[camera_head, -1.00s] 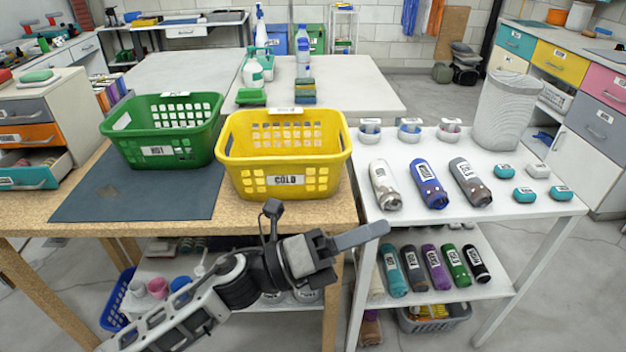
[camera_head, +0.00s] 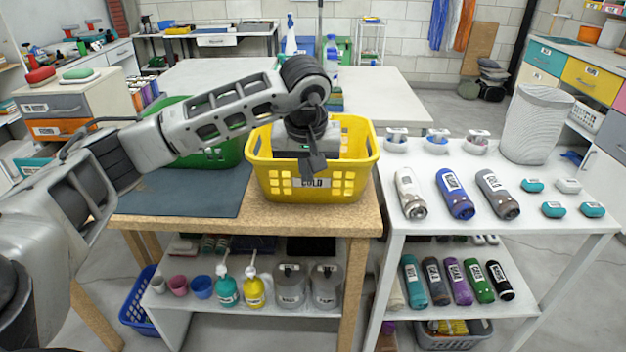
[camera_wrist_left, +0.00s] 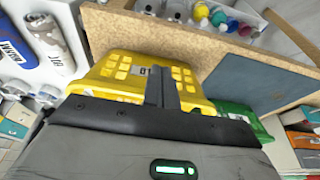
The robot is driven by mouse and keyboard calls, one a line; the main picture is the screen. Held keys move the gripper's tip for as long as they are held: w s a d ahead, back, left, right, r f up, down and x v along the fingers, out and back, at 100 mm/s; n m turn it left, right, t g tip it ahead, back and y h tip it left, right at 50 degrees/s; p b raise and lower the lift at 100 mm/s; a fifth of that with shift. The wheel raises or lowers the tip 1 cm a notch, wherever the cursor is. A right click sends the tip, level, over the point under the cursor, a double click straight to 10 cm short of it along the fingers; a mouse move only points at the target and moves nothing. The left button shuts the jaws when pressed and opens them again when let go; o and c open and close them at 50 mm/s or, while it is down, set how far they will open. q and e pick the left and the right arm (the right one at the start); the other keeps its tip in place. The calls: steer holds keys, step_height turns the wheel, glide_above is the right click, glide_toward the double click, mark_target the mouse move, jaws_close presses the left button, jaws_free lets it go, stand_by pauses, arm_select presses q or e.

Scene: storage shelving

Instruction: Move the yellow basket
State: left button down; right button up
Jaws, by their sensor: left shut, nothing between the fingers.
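The yellow basket (camera_head: 312,185) stands upright on the wooden table, with a "COLD" label on its front. My left arm reaches in from the left in the head view. My left gripper (camera_head: 312,165) points down over the basket, its fingers in front of or at the front rim; I cannot tell whether they touch it. In the left wrist view the shut fingers (camera_wrist_left: 162,88) lie across the basket (camera_wrist_left: 118,72) near its label, with nothing between them. My right gripper is not in view.
The green basket (camera_head: 215,157) stands left of the yellow one, partly behind my arm, by the dark mat (camera_head: 185,192). A white table (camera_head: 450,225) adjoins on the right, with several bottles, small bowls and a tall white bin (camera_head: 537,125).

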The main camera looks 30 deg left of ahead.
arm_select(q)
steer(key=x, duration=0.7)
steer(key=shift+w, duration=0.15)
steer(key=shift+w+a+r+p, duration=0.1)
steer(key=shift+w+a+p, duration=0.2)
steer(key=shift+w, duration=0.25)
steer(key=shift+w+a+p, duration=0.2)
steer(key=shift+w+a, duration=0.1)
steer(key=shift+w, duration=0.25)
steer(key=shift+w+a, duration=0.35)
steer(key=shift+w, duration=0.15)
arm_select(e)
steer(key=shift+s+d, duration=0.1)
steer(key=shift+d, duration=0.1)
